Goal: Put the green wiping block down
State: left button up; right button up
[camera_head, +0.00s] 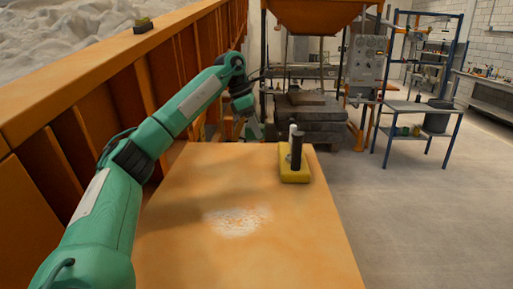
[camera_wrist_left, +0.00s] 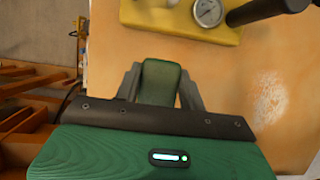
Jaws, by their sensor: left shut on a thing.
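The green wiping block (camera_wrist_left: 161,82) sits between the two grey fingers of my left gripper (camera_wrist_left: 160,88) in the left wrist view. The gripper is shut on it. In the head view my left gripper (camera_head: 254,129) is at the far left edge of the orange table (camera_head: 190,245), partly hidden, and I cannot make out the block there. In the wrist view the tabletop lies beyond the block; whether the block touches it I cannot tell. My right gripper is in neither view.
A yellow base with a gauge and black handle (camera_head: 295,176) stands at the table's far right. A pale speckled patch (camera_head: 237,220) marks the tabletop. An orange-walled sandbed (camera_head: 110,70) runs along the left, with a small yellow-and-black object (camera_head: 143,25) on its rim.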

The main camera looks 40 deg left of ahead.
pick_arm(q)
notch_tip(320, 180, down, 3)
jog(key=shift+s+d+r, duration=0.1)
jog(key=shift+r, duration=0.05)
jog(key=shift+f+p, duration=0.65)
jog(key=shift+f, duration=1.7)
jog(key=o, duration=0.9)
jog(key=shift+f, duration=0.1)
jog(key=shift+o, duration=0.2)
